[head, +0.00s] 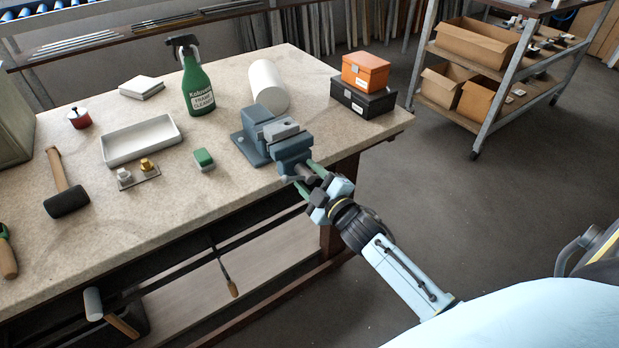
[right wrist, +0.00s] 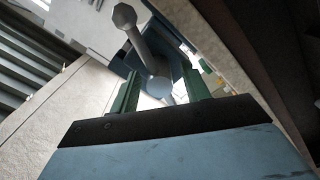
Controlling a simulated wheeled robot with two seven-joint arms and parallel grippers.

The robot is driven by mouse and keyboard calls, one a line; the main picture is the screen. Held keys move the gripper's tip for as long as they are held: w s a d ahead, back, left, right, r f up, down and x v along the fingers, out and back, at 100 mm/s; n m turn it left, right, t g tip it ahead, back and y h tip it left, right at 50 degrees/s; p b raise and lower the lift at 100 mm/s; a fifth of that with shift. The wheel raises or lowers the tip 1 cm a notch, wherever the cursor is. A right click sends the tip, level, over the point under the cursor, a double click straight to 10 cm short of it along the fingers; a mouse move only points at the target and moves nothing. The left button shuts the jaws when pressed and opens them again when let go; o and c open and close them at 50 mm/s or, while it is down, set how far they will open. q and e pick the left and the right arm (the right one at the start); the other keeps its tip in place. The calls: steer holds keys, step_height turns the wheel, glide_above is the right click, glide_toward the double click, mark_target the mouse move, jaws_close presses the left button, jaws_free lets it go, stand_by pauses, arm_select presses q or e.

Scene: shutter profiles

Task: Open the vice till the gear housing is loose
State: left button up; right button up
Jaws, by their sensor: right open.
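The blue-grey vice (head: 252,150) stands at the front right edge of the workbench. A lighter grey block, apparently the gear housing (head: 281,131), sits at the top of its jaws; I cannot tell how tightly it is held. My right gripper (head: 302,173) is at the front of the vice, beyond the bench edge. In the right wrist view its two green fingers (right wrist: 160,72) are apart, with the grey vice handle (right wrist: 142,45) and round screw end (right wrist: 160,88) between them; contact is not visible. My left gripper is not in view.
Behind the vice are a white cylinder (head: 268,86) and an orange box (head: 365,72) on a black box (head: 362,101).

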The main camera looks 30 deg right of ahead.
jaws_close()
